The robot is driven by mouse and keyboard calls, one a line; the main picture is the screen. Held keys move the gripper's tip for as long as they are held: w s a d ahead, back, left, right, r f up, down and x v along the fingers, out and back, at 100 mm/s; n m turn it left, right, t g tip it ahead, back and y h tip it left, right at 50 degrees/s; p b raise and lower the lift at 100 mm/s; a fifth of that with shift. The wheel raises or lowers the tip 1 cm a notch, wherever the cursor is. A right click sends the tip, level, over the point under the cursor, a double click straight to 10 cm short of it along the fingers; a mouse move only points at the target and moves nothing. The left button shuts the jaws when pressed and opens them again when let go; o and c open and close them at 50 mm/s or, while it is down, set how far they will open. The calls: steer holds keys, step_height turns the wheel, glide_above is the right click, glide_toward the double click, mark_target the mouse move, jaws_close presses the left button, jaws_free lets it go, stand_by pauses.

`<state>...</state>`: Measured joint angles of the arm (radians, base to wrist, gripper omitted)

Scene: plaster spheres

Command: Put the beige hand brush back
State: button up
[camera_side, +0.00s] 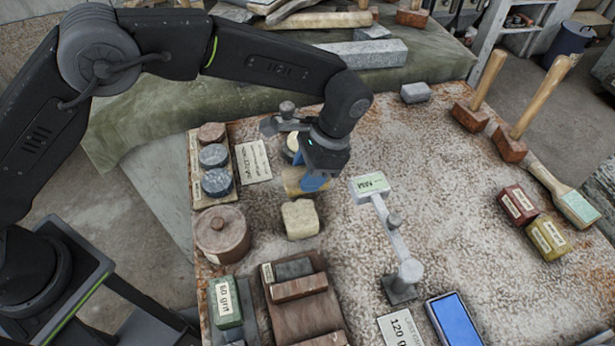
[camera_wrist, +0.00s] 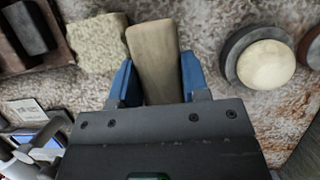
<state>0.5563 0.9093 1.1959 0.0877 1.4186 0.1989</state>
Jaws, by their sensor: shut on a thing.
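The beige hand brush (camera_side: 292,182) shows as a plain tan block at my gripper, near the left-middle of the work table in the side view. My gripper (camera_side: 312,183) points down, with its blue fingers shut on the brush. In the wrist view the brush (camera_wrist: 154,50) lies between the two blue fingertips (camera_wrist: 157,66) and extends up past them. No bristles show. I cannot tell whether its underside touches the table.
A pale yellow block (camera_side: 300,218) stands close by the brush. A round cream-topped disc (camera_wrist: 265,65) is on its other side. A stand with a green-labelled plate (camera_side: 371,184) rises to the right. A lidded brown pot (camera_side: 222,235) stands left. The table's right-centre is clear.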

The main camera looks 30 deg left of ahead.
steer(key=shift+f, duration=1.2)
steer(key=shift+f, duration=0.15)
steer(key=o, duration=0.7)
steer(key=v, duration=1.2)
steer(key=shift+a+r, duration=0.1)
steer(key=shift+r, duration=0.1)
